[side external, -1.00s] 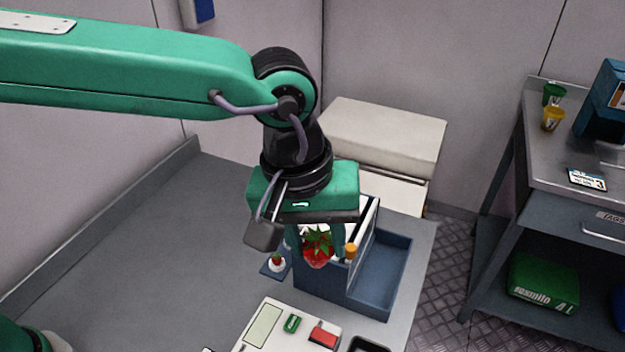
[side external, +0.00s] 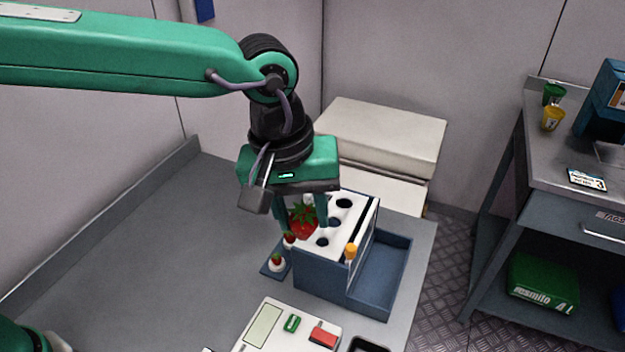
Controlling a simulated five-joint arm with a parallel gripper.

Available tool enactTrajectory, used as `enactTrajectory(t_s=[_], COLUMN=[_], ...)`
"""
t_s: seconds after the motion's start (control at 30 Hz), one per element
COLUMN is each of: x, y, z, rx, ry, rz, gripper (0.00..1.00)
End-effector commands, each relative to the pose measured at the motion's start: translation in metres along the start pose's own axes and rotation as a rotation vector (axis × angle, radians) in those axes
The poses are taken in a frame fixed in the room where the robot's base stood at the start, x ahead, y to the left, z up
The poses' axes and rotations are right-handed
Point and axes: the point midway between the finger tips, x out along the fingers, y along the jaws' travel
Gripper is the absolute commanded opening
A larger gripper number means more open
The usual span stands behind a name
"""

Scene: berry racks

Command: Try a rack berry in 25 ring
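A large red strawberry (side external: 302,226) with green leaves hangs between the fingers of my gripper (side external: 302,212), which is shut on it. The berry is over the left part of a blue rack box (side external: 318,273). The rack's white top (side external: 352,217) has several dark round holes; the berry and fingers hide part of it. I cannot tell whether the berry touches the top. No ring number is readable. Two small berries (side external: 277,258) sit on white mounts on a small blue stand (side external: 267,272) left of the rack.
An open blue bin (side external: 394,268) adjoins the rack's right side, with an orange knob (side external: 351,251) between. A white device (side external: 263,325) with green and red parts and a black tray (side external: 370,345) lie in front. The grey table is clear at left.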

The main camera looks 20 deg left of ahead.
Motion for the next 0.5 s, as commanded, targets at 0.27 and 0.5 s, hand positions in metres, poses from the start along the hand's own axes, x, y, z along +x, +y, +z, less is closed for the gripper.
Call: enactTrajectory(t_s=[0.27,0.5], x=[0.001,0.000], y=[-0.045,-0.094], z=[-0.073,-0.128], rx=[-0.127,-0.236], ry=[0.026,0.047], rz=[-0.012,-0.025], gripper=[0.32,0.32])
